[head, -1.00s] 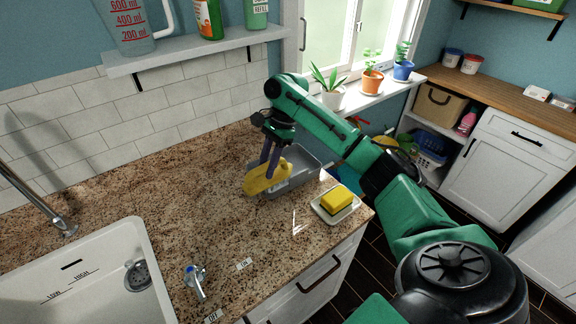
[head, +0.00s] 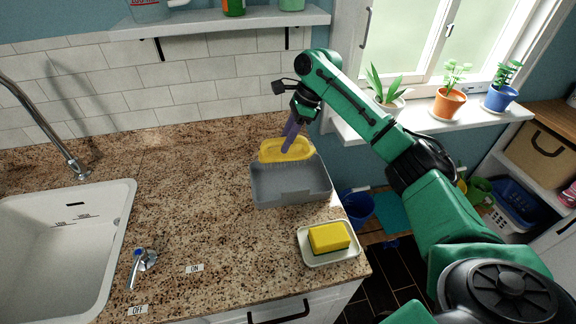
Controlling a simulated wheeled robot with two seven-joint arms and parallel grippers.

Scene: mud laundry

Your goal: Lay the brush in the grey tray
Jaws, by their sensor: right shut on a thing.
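The yellow brush (head: 272,151) is in my right gripper (head: 290,144), whose purple fingers are shut on it from above. Its bristles show along its lower edge. The grey tray (head: 290,190) stands on the speckled counter. The brush shows at the tray's far edge and covers part of it. I cannot tell whether the brush touches the tray or hangs above it. My left gripper is not in view.
A white dish (head: 332,256) with a yellow sponge (head: 329,237) sits in front of the tray near the counter's edge. A sink (head: 60,240) and a small tap handle (head: 142,265) are to the left. Counter left of the tray is clear.

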